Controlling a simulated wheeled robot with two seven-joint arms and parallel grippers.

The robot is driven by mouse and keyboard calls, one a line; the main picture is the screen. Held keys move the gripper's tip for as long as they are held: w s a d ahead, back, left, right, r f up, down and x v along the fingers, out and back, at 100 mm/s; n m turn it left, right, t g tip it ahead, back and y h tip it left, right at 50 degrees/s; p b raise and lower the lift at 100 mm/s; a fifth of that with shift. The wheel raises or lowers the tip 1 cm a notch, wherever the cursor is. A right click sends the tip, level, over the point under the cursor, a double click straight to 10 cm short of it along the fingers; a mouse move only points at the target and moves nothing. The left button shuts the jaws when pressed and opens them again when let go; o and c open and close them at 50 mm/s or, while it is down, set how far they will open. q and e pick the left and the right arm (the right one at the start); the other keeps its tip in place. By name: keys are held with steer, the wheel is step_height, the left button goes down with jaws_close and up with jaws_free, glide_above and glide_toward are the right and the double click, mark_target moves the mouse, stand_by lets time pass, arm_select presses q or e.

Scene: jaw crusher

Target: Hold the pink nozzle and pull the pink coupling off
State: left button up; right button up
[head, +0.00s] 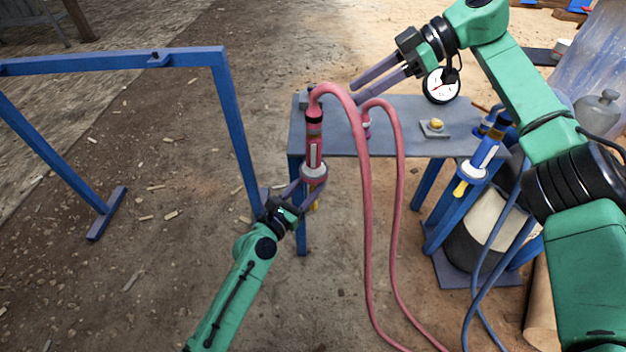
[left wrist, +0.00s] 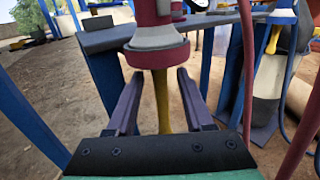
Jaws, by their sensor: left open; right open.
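The pink nozzle (head: 314,150) hangs upright at the left front corner of the grey table, with a pale collar and a yellow tip below. In the left wrist view the nozzle (left wrist: 156,52) is straight ahead, its yellow tip (left wrist: 162,100) between my fingers. My left gripper (head: 303,192) is open at the nozzle's lower end, one finger on each side, with gaps visible. A pink hose arches from the nozzle's top; the pink coupling there (head: 315,98) is small and hard to make out. My right gripper (head: 375,80) is open and empty above the table, fingers pointing left.
The grey table (head: 400,142) carries a small yellow knob on a plate (head: 435,127). A second pink hose (head: 398,180) runs from a fitting behind. A blue nozzle (head: 480,160) hangs at right. A round gauge (head: 441,86) is beside my right gripper. A blue frame (head: 232,120) stands left.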

arm_select(q)
steer(key=shift+x, duration=1.2)
jaws_close()
stand_by(0.4)
